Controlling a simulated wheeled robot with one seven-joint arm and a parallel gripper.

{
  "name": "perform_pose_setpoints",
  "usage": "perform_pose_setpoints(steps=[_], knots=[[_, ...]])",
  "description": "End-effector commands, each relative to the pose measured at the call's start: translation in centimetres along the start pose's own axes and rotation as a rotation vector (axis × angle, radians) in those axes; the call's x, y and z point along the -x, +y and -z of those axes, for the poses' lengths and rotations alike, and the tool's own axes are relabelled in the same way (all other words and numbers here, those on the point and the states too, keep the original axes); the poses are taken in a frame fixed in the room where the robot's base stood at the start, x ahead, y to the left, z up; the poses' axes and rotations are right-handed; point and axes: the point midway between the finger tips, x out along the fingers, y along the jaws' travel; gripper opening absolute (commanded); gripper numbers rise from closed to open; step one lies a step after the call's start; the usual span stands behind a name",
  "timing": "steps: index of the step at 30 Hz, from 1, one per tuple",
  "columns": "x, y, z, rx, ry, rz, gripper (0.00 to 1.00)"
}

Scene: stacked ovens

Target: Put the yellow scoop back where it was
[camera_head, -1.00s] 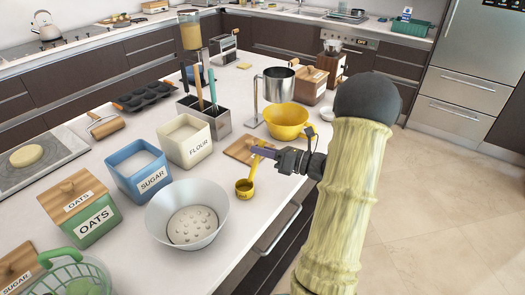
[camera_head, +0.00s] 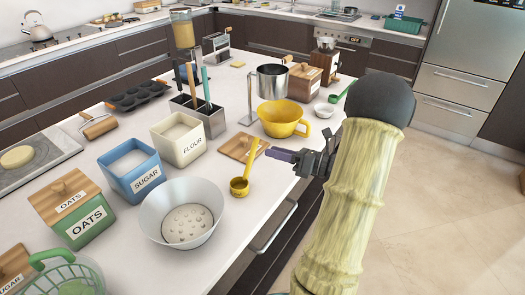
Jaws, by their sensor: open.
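The yellow scoop (camera_head: 240,186) is on the white counter, right of the metal bowl with the holed base (camera_head: 185,212). Its cup is toward the front and its handle points back, past the right edge of a wooden lid (camera_head: 237,149). Whether the handle touches the lid I cannot tell. My gripper (camera_head: 275,154) is open and empty, just right of the scoop's handle, with a small gap. Its purple fingertip points left toward the handle; the other finger is hard to make out.
The white flour box (camera_head: 182,152) and blue sugar box (camera_head: 143,184) stand open to the left. A yellow bowl (camera_head: 282,130) stands close behind my gripper. The counter's right edge runs beneath my arm. Bare counter lies in front of the scoop.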

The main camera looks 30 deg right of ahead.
Motion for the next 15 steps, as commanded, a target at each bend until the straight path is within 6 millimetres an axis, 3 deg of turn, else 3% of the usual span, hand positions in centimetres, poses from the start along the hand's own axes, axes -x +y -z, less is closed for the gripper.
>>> perform_pose_setpoints(steps=[7,15], knots=[[4.5,-0.1,0.1,0.001,-0.001,0.002,0.4],[5.8,0.0,0.0,0.001,0.001,-0.001,0.4]])
